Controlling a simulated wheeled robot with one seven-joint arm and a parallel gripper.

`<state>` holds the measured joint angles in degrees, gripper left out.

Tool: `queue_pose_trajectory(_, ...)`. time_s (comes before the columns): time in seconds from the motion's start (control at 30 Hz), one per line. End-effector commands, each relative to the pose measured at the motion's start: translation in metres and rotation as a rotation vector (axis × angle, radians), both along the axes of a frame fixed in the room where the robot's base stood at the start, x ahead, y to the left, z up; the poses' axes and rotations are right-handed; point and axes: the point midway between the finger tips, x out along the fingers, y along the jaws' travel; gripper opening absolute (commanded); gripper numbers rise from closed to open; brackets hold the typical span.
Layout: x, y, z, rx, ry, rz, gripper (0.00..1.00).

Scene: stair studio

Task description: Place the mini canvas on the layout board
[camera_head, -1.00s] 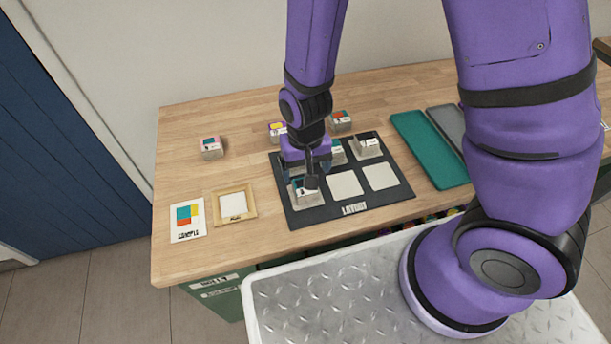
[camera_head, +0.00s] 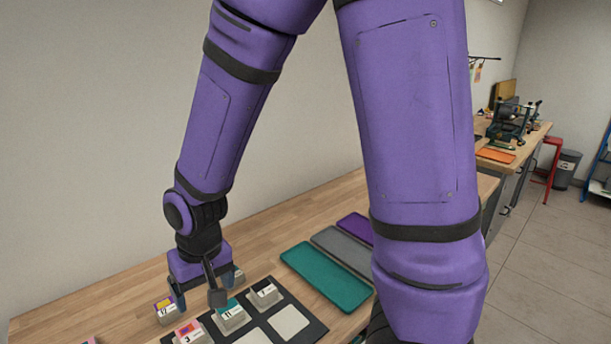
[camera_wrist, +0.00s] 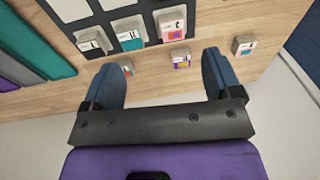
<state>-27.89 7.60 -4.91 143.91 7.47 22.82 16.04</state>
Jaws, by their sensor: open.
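The dark layout board (camera_head: 312,334) is cut off at the bottom of the head view. A row of small labelled canvases stands along its far side: 7 (camera_head: 264,294), 11 (camera_head: 229,318) and 3 (camera_head: 187,333). Two pale squares (camera_head: 288,323) in front of them are bare. Canvas 12 (camera_head: 165,309) stands on the table off the board; two other loose canvases show in the wrist view, at right (camera_wrist: 243,46) and by the left finger (camera_wrist: 127,67).
Teal (camera_head: 325,277), grey (camera_head: 343,249) and purple (camera_head: 355,228) trays lie right of the board. The wall (camera_head: 90,150) is close behind the table. A farther bench (camera_head: 530,140), red stool (camera_head: 550,165) and bin (camera_head: 567,168) stand at the right.

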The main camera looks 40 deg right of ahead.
Motion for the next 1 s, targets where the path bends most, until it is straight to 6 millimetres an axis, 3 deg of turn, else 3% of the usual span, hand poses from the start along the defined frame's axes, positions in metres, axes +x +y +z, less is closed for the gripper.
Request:
queue_pose_trajectory(0.03,0.001,-0.009,0.018,0.013,-0.026,-0.004,0.84)
queue_pose_trajectory(0.27,-0.008,-0.047,0.088,0.038,-0.114,-0.001,0.84)
queue_pose_trajectory(0.6,-0.053,-0.104,0.173,0.016,-0.256,-0.006,0.84)
queue_pose_trajectory(0.8,-0.092,-0.13,0.209,-0.026,-0.333,-0.015,0.84)
queue_pose_trajectory(1.0,-0.118,-0.143,0.226,-0.062,-0.374,-0.023,0.84)
